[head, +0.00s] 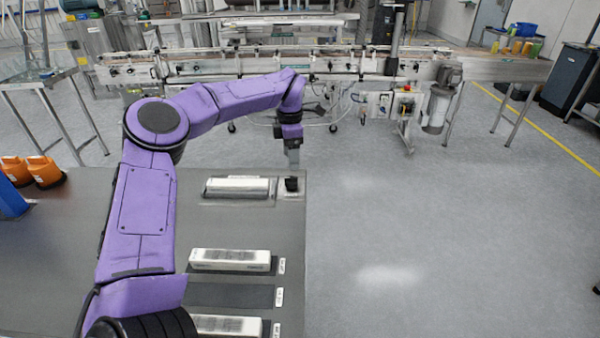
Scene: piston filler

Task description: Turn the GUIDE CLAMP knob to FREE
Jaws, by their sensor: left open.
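My left gripper (292,168) points down at the far right corner of the dark table. It is open, and the gap between its fingers is hard to make out. Just below its fingertips is a small black knob (291,184) on a light plate, which I take as the guide clamp knob. I cannot tell whether the fingers touch it or stand around it. Its pointer and any FREE lettering are too small to read. My right gripper is out of view.
The dark table (230,222) carries a pale block in a tray (237,188), another pale block (230,259), an empty dark slot (231,295) and a nearer block (226,326). Orange containers (45,171) stand at the left. Beyond is a conveyor (215,66). Floor at the right is clear.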

